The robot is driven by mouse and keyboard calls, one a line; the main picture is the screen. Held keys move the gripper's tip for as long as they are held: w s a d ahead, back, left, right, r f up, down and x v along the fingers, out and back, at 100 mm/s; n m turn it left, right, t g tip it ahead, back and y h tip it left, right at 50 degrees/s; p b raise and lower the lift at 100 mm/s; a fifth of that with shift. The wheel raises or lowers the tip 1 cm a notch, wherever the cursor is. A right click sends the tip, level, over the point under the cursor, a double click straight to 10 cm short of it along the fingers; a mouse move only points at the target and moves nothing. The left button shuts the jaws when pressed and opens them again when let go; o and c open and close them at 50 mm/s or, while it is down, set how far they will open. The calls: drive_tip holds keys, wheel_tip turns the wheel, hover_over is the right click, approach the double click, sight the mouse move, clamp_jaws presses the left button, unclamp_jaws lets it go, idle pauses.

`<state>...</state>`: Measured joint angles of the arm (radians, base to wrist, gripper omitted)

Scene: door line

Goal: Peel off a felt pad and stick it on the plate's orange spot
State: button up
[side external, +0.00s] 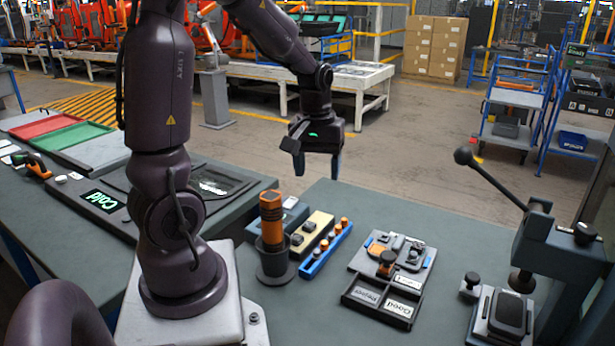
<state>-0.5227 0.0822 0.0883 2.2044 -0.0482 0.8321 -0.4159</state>
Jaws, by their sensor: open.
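My gripper (318,166) hangs in the air above the back edge of the table, pointing down, with its fingers apart and nothing seen between them. A light grey plate (362,262) with dark parts, blue clips and an orange-topped knob lies on the table, to the right of and below my gripper in the picture. A cream block (320,219) with dark pieces on top stands left of the plate; whether these are felt pads is too small to tell.
A blue rack (313,268) with orange-topped pegs stands beside the cream block. An orange-and-black tool (271,215) stands in a dark holder. A black two-part labelled tray (347,297) lies before the plate. A lever press (560,255) stands at right. Table between tray and press is clear.

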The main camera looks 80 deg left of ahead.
sight(308, 223)
drive_tip(key=a+f+n, duration=0.9)
drive_tip(key=a+n, duration=0.3)
drive_tip(key=n, duration=0.3)
drive_tip(key=f, duration=0.8)
drive_tip(key=w+f, duration=0.1)
drive_tip(key=f, duration=0.3)
drive_tip(key=shift+d, duration=0.1)
clamp_jaws()
drive_tip(key=shift+r, duration=0.15)
drive_tip(key=shift+r, duration=3)
